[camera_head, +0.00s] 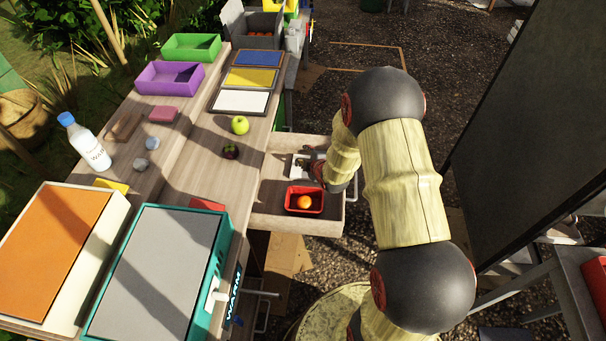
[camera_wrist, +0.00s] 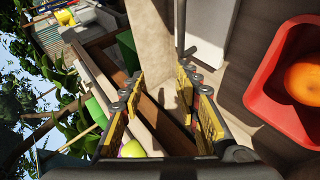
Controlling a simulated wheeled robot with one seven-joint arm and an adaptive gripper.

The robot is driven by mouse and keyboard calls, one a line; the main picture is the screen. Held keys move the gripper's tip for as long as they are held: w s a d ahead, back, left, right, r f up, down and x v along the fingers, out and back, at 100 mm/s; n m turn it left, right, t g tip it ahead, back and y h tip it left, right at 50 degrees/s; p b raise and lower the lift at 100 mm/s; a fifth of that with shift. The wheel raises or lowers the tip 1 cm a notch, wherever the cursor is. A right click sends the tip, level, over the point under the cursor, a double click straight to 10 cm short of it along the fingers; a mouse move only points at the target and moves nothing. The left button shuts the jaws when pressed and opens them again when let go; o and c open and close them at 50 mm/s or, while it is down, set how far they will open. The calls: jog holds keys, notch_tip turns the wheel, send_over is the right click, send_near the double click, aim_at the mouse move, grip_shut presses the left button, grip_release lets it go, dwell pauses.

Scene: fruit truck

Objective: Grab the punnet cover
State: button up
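A white, box-like piece (camera_head: 298,160) lies in the open drawer beside my gripper; it may be the punnet cover, but I cannot tell for sure. A pale white panel also shows in the wrist view (camera_wrist: 208,28), to the right of a beige strip. My gripper (camera_head: 305,170) is low over the drawer. In the wrist view its yellow-padded fingers (camera_wrist: 163,118) are spread apart, with the beige strip reaching between them. Contact cannot be made out. A red punnet (camera_head: 290,207) holding an orange (camera_head: 304,202) sits in the drawer; the punnet shows right of the fingers in the wrist view (camera_wrist: 262,85).
The wooden drawer (camera_head: 268,222) is pulled out from the counter (camera_head: 205,165). A green apple (camera_head: 240,125) and a dark round fruit (camera_head: 230,151) lie on the counter. A teal-edged box (camera_head: 228,240) stands at the near end. A dark board (camera_head: 530,130) rises at the right.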

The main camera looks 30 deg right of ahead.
aim_at(301, 169)
jog(key=shift+n+t, duration=0.4)
jog(key=shift+n, duration=0.1)
jog(key=w+f+b, duration=0.1)
jog(key=f, duration=0.2)
jog(key=w+f+b, duration=0.2)
jog(key=f, duration=0.1)
jog(key=w+f+b, duration=0.1)
jog(key=w+f, duration=0.1)
jog(key=f, duration=0.1)
jog(key=shift+w+d+f, duration=0.15)
jog(key=shift+w+d, duration=0.05)
jog(key=shift+w, duration=0.05)
jog(key=c, duration=0.3)
grip_shut()
